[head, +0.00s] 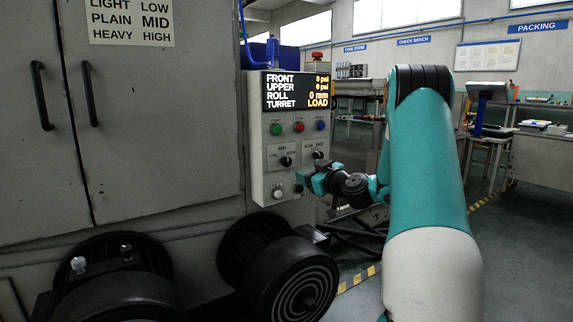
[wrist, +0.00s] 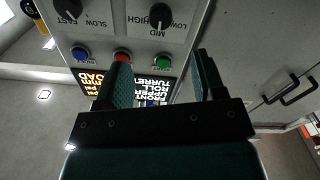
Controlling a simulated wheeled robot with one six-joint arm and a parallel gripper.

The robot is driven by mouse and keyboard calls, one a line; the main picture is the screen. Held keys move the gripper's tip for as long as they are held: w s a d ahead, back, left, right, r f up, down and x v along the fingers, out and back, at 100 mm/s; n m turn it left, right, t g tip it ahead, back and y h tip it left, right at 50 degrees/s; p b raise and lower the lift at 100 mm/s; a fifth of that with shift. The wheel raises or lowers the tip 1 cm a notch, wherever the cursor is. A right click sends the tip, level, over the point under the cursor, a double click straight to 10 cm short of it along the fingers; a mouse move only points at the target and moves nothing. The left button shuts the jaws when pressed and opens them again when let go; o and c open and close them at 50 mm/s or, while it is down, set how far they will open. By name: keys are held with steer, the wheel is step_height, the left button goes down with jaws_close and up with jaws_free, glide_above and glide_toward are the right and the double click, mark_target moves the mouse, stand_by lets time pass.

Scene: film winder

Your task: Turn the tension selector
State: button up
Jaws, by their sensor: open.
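The tension selector is a black knob (head: 285,161) marked MID and HIGH on the grey control panel (head: 262,190). In the wrist view, which is upside down, the knob (wrist: 160,14) shows at the top edge with LOW and MID beside it; its pointer seems to face MID. My gripper (head: 303,180) is in front of the panel, low and right of the selector. In the wrist view my gripper (wrist: 163,75) has two teal fingers standing wide apart with nothing between them. The selector lies beyond the fingertips, apart from them.
A SLOW/FAST knob (head: 317,155) sits right of the selector. Green (head: 276,129), red (head: 299,127) and blue (head: 320,125) buttons are above, under a lit display (head: 297,91). A placard (head: 130,20) pairs LIGHT/LOW, PLAIN/MID, HEAVY/HIGH. Black rollers (head: 290,280) stand below the panel.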

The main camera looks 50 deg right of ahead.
mark_target(288, 162)
steer(key=x, duration=1.2)
steer(key=shift+w, duration=0.15)
steer(key=shift+c, duration=0.2)
steer(key=c, duration=0.9)
